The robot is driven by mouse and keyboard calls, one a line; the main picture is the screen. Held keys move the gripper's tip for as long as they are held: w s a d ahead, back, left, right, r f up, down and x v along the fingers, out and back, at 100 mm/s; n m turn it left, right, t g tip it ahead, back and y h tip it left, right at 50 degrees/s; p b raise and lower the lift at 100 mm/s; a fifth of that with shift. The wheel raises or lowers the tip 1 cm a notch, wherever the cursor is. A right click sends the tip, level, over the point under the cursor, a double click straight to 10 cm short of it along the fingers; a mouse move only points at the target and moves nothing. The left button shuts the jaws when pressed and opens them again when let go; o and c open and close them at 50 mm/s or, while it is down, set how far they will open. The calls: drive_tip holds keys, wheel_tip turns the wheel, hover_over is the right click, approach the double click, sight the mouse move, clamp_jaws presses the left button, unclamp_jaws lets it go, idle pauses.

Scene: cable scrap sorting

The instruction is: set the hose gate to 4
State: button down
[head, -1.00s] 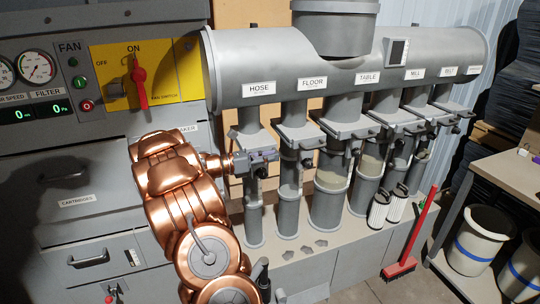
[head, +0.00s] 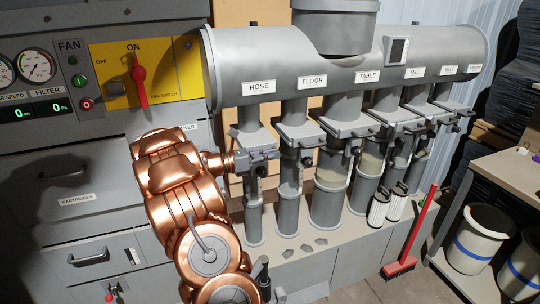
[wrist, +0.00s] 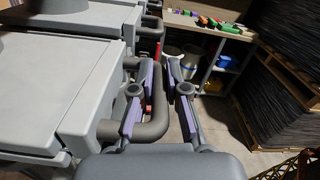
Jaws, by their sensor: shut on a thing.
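The hose gate (head: 249,140) sits on the leftmost duct, under the HOSE label (head: 258,87). Its number marks are too small to read. My gripper (head: 262,157) is at this gate from the left, at the end of my copper arm. In the wrist view my gripper (wrist: 164,72) has its two grey and purple fingers around a bent grey gate handle (wrist: 153,130) and is shut on it. The fingers hide part of the handle. The gate's inner position cannot be told.
The floor gate (head: 300,133) stands close to the right on the adjoining duct, with the table gate (head: 355,128) beyond it. A red fan switch (head: 138,82) is on the yellow panel at upper left. A red broom (head: 411,235) leans at right.

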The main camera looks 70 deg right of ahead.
drive_tip(key=shift+s+a, duration=0.1)
drive_tip(key=s+a+b, duration=0.1)
drive_tip(key=s+a, duration=0.7)
drive_tip(key=a, duration=0.1)
drive_tip(key=shift+f+b, duration=0.15)
drive_tip(key=shift+b, duration=0.15)
drive_tip(key=shift+s, duration=0.1)
drive_tip(key=c, duration=1.4)
unclamp_jaws()
drive_tip(key=shift+a, duration=0.1)
drive_tip(key=shift+c, duration=0.2)
drive_tip(key=v, duration=1.2)
